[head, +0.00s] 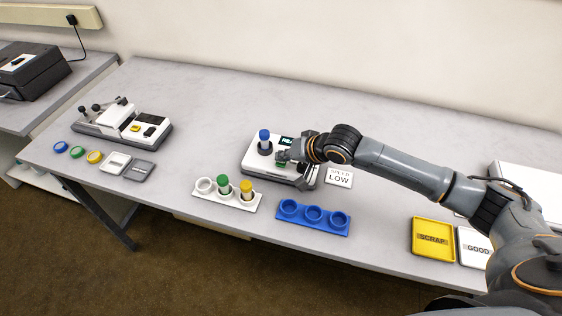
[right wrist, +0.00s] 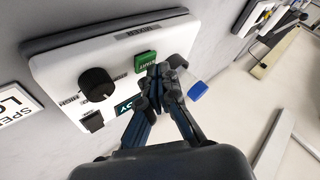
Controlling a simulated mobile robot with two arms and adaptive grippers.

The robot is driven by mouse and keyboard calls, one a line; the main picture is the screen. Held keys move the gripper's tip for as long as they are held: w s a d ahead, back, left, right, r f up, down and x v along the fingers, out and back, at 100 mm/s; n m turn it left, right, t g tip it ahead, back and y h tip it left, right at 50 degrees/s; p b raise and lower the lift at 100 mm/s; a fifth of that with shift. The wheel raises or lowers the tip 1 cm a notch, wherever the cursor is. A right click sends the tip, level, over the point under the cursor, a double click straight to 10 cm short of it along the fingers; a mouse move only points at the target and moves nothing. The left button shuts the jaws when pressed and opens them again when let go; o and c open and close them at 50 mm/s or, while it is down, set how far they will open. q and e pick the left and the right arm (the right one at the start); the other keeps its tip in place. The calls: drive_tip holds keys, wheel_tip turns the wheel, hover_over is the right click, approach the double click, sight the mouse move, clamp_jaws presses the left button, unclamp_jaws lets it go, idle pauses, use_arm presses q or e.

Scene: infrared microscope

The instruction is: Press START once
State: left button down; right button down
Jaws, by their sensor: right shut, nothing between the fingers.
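The white device (head: 252,168) stands on the bench in the middle of the head view, with a blue-capped tube (head: 264,137) upright at its left. Its green START button (right wrist: 146,60) shows clearly in the right wrist view, beside a black knob (right wrist: 96,84) and a small lit display (right wrist: 127,105). My right gripper (head: 284,157) is over the device's front panel. In the right wrist view its closed, empty fingertips (right wrist: 164,72) are right beside the START button; I cannot tell whether they touch it. My left gripper is not in view.
A "SPEED LOW" card (head: 339,178) lies right of the device. In front are a white rack (head: 213,194) with capped tubes and an empty blue rack (head: 300,219). A yellow SCRAP tray (head: 432,252) and white GOOD tray (head: 466,234) lie at the right. Another instrument (head: 150,131) stands left.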

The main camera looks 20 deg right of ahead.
sight(284, 164)
drive_tip(key=shift+f, duration=0.45)
idle(0.5)
drive_tip(key=shift+r, duration=0.1)
drive_tip(key=shift+r+p, duration=0.8)
drive_tip(key=shift+p, duration=0.3)
wheel_tip(284, 164, up, 5)
drive_tip(key=p, duration=0.5)
drive_tip(key=shift+p, duration=0.4)
